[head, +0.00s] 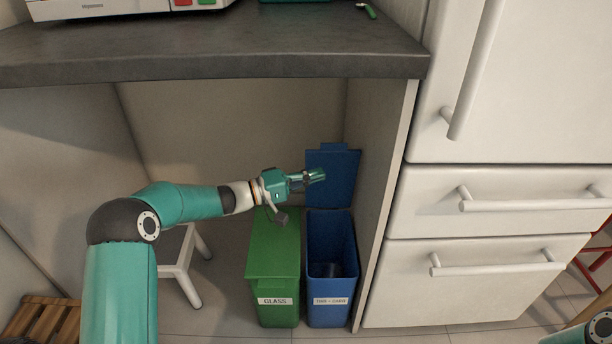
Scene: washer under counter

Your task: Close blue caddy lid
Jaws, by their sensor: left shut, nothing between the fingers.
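The blue caddy (331,290) stands on the floor under the counter, against the right side panel. Its blue lid (340,176) is open and stands upright at the back. My left gripper (318,175) is shut and empty. It reaches in from the left and overlaps the left part of the lid in the head view; I cannot tell whether it touches. My right gripper is out of view; only a bit of my right arm shows at the lower right corner.
A green caddy (274,262) labelled GLASS, its lid down, stands directly left of the blue one. A white stool (180,262) is farther left. The dark counter (215,50) overhangs above. A white cabinet with drawers (480,280) stands right of the side panel.

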